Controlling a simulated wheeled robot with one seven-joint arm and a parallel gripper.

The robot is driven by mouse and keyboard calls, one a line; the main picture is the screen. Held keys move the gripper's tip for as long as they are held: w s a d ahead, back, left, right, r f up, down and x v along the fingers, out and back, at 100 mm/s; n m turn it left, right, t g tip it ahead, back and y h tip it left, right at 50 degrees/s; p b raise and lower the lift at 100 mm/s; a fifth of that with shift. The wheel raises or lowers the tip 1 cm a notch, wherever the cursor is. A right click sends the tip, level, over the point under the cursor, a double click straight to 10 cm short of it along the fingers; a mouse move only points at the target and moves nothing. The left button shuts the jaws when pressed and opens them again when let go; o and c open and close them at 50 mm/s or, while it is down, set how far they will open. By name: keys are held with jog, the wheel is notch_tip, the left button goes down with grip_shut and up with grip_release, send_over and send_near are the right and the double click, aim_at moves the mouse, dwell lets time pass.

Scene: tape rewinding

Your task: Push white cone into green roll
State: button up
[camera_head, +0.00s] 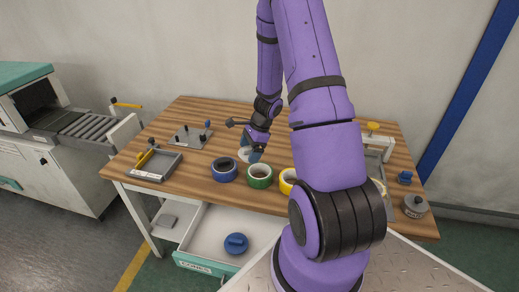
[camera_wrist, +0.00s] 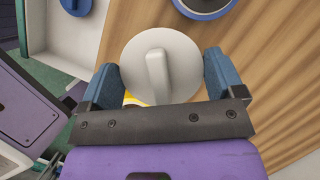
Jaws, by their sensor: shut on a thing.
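The white cone shows in the wrist view (camera_wrist: 175,65) as a round disc with a raised bar handle, between my gripper's (camera_wrist: 160,72) two blue fingers. My gripper is shut on it. In the head view, the cone (camera_head: 243,155) is mostly hidden by my gripper (camera_head: 250,157), behind the rolls in the picture. The green roll (camera_head: 261,182) stands on the wooden table between the blue roll (camera_head: 223,176) and the yellow roll (camera_head: 285,186). I cannot make out the green roll in the wrist view. The height of the cone above the table is unclear.
An open drawer (camera_head: 205,222) below the table holds a blue cone (camera_head: 236,243). A grey tray (camera_head: 157,165) and a metal plate with pegs (camera_head: 188,138) are on the table's left. A grey round object (camera_head: 415,206) is at the right. My arm hides much of the table's right side.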

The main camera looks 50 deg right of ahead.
aim_at(260, 167)
jog(key=s+d+m+t, duration=0.1)
jog(key=s+d+m, duration=0.1)
jog(key=m, duration=0.1)
jog(key=shift+s+d, duration=0.25)
jog(key=shift+f, duration=1.4)
jog(key=shift+f, duration=1.3)
jog(key=shift+s+f+h, duration=0.1)
jog(key=shift+f+h, duration=0.2)
jog(key=shift+f, duration=0.95)
jog(key=o, duration=0.6)
jog(key=shift+f, duration=0.1)
jog(key=shift+o, duration=0.2)
jog(key=shift+s, duration=0.1)
jog(key=shift+r, duration=3.6)
